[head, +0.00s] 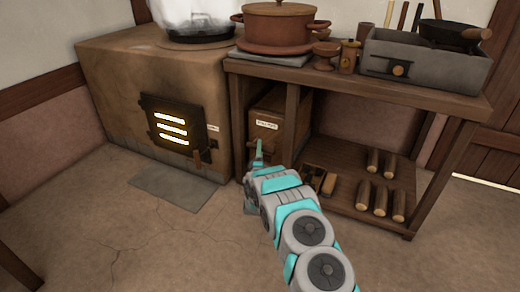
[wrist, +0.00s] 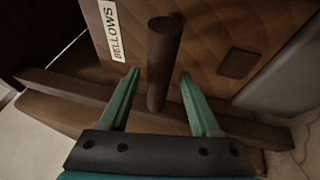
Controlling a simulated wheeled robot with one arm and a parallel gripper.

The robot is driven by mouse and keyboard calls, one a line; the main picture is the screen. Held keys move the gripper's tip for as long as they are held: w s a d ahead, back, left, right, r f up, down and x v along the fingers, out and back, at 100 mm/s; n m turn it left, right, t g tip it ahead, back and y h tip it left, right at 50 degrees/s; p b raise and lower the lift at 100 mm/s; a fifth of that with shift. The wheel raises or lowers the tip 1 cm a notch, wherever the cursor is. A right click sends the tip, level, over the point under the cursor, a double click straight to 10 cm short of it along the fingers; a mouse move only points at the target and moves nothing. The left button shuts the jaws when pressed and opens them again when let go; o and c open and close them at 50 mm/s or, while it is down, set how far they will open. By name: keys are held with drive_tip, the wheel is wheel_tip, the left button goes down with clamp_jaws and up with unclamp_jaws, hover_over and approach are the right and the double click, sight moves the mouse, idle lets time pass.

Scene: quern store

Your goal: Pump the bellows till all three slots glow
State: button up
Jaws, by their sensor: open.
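The clay stove (head: 150,75) at the left has a black door (head: 175,128) with three slots, and all three glow bright yellow-white. The wooden bellows (head: 272,112) sits under the table, right beside the stove. In the wrist view its face (wrist: 205,40) carries a label reading "BELLOWS" and a round dark wooden handle (wrist: 163,60). My gripper (wrist: 159,73) is open, with one teal finger on each side of the handle; I see a gap on both sides. In the head view my gripper (head: 257,152) is small, in front of the bellows, and the handle is not clear.
A table (head: 350,82) holds a lidded brown pot (head: 277,28), small wooden jars and a grey bin (head: 425,62) with a dark pan. Its lower shelf (head: 340,197) holds several short logs. A grey slab (head: 180,183) lies before the stove. Floor at the front left is clear.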

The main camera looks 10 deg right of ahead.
drive_tip(key=v, duration=0.7)
drive_tip(key=shift+p, duration=0.4)
idle(1.4)
drive_tip(key=shift+w, duration=0.1)
wheel_tip(320, 180, up, 9)
drive_tip(key=m+g+y+p, duration=0.2)
drive_tip(key=m+g+p, duration=0.1)
drive_tip(key=g, duration=0.1)
drive_tip(key=s+a+r+m+g+y+p, duration=0.25)
drive_tip(key=s+r+m+g, duration=0.2)
drive_tip(key=s+r, duration=0.55)
drive_tip(key=s+r+m+g+p, duration=0.2)
drive_tip(key=s+r+m+g, duration=0.1)
drive_tip(key=s, duration=1.5)
drive_tip(key=s+d+r+m+g+p, duration=0.1)
drive_tip(key=s+r+g, duration=0.4)
drive_tip(key=s, duration=1.3)
drive_tip(key=s+r+m+g+p, duration=0.3)
drive_tip(key=s+r, duration=0.3)
drive_tip(key=s, duration=1.2)
drive_tip(key=shift+s+d+m+g, duration=0.25)
drive_tip(key=shift+s+m+g, duration=0.1)
drive_tip(key=shift+m+g, duration=0.5)
